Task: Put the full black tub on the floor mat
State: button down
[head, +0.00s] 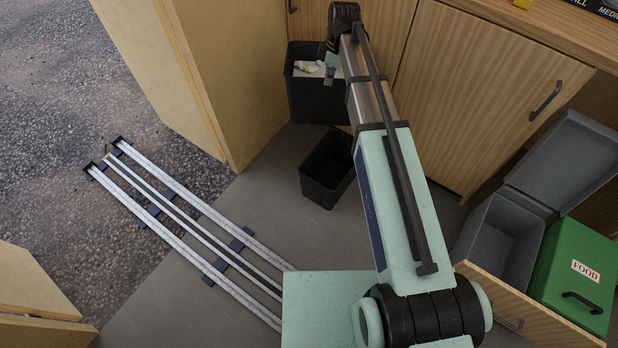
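The full black tub (311,99) is at the top middle of the head view, between the tan panel and the wooden cabinet. White crumpled contents show at its open top. My gripper (331,68) is at the tub's rim, on its right side. A pale green finger shows there, but the arm hides the rest, so I cannot tell whether it is open or shut on the rim. I cannot tell whether the tub rests on the floor. I cannot make out a separate floor mat.
A second black tub (328,168), dark and apparently empty, stands on the grey floor (262,205) nearer me. Rails (190,225) run at the left. An open grey bin (503,240) and a green FOOD box (572,268) are at the right. A wooden cabinet (480,90) stands behind.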

jog(key=w+a+f+n+b, duration=0.2)
jog(key=a+f+n+b, duration=0.1)
jog(key=f+b, duration=0.3)
jog(key=w+a+f+n+b, duration=0.2)
jog(key=f+b, duration=0.4)
jog(key=f, duration=0.4)
jog(key=w+a+f+n+g+b, duration=0.1)
jog(key=w+a+f+n+b, duration=0.2)
jog(key=f+n+b, duration=0.3)
jog(key=shift+w+a+f+n, duration=0.15)
jog(key=shift+w+a+f, duration=0.05)
jog(key=shift+f, duration=0.3)
jog(key=shift+w+a+f+n, duration=0.15)
jog(key=shift+w+f, duration=0.05)
jog(key=shift+f, duration=0.25)
notch_tip(320, 180, down, 20)
jog(key=b, duration=0.7)
jog(key=shift+r+b, duration=0.15)
jog(key=shift+b, duration=0.15)
jog(key=c, duration=1.7)
grip_release()
jog(key=o, duration=0.4)
